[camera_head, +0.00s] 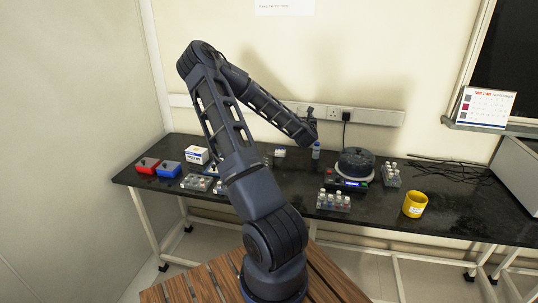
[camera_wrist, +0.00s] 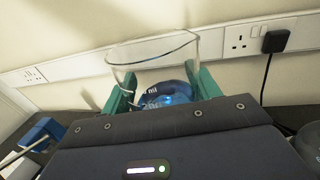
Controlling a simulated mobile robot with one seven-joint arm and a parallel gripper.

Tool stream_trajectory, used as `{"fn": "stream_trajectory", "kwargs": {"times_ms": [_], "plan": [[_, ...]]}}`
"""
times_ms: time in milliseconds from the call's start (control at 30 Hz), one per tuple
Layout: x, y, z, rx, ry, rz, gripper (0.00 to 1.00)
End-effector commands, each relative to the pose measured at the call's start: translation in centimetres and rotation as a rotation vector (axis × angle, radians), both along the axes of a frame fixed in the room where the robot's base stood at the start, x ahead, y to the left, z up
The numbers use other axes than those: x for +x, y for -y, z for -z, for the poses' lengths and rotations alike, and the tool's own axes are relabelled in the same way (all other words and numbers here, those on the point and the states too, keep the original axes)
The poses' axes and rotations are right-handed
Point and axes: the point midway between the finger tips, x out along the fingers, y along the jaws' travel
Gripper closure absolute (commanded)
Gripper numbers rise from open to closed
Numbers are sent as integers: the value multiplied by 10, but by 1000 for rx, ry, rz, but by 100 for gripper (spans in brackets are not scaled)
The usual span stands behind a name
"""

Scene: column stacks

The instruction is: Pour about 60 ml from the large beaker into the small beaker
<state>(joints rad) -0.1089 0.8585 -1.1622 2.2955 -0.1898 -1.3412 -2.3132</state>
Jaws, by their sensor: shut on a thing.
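My gripper (camera_wrist: 163,88) has its two green fingers shut on the sides of a clear glass beaker (camera_wrist: 153,50), which I take to be the large beaker. The beaker's wide rim stands above the fingers, and part of a printed "ml" mark shows. Something blue shows low in the glass; I cannot tell whether it is liquid inside or a thing behind. My wrist housing hides the beaker's base. In the head view my gripper (camera_head: 311,128) is over the back of the black bench, near the wall. I cannot make out the small beaker in either view.
Cables lie at the right.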

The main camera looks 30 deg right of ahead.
Motion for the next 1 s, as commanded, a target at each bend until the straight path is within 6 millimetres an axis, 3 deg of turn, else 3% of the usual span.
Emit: {"fn": "stream_trajectory", "kwargs": {"times_ms": [267,533,1000], "plan": [[10,-29,19,3,3,-89,67],[30,-86,30,2,6,-255,67],[55,-188,11,-1,5,-535,67]]}}
